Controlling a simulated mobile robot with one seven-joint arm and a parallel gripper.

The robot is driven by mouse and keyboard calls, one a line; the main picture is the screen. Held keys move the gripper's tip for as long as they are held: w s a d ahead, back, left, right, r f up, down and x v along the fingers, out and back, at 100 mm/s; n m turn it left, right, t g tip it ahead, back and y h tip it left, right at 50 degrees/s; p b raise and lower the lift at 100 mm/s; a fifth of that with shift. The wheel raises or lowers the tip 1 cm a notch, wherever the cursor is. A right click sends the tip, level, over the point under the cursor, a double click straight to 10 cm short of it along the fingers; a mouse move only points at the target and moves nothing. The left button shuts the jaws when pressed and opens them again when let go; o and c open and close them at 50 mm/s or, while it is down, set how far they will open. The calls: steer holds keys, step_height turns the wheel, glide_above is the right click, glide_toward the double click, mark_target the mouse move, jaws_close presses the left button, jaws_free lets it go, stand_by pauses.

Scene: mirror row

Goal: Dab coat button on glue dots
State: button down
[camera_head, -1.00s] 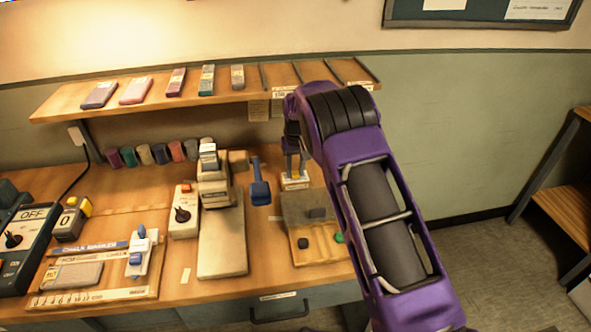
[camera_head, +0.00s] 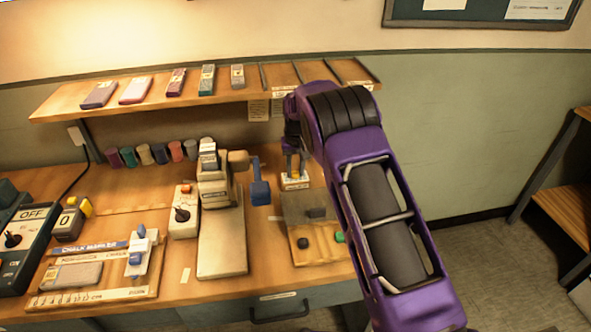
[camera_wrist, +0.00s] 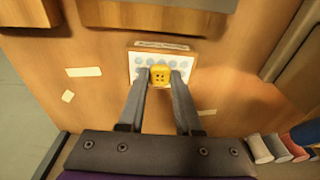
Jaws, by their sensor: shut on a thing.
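My gripper (camera_wrist: 160,80) is shut on a yellow coat button (camera_wrist: 159,75) with small holes, held between the two fingertips. In the wrist view the button is in front of the white glue dot card (camera_wrist: 187,66), which has rows of pale blue-grey dots and a wooden edge. The button and fingertips hide some of the dots. I cannot tell whether the button touches the card. In the head view the card (camera_head: 295,185) is on the bench below my gripper (camera_head: 294,168), and the button shows as a small yellow patch (camera_head: 295,176).
A press with a blue handle (camera_head: 260,192) stands left of the card. A wooden tray (camera_head: 318,248) with a dark piece and a green piece lies in front. A shelf (camera_head: 220,95) with several boxes overhangs the back. Several coloured cylinders (camera_head: 160,153) line the wall.

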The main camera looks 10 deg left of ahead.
mark_target(296, 174)
steer(key=shift+r+p, duration=1.15)
steer(key=shift+r, duration=2.3)
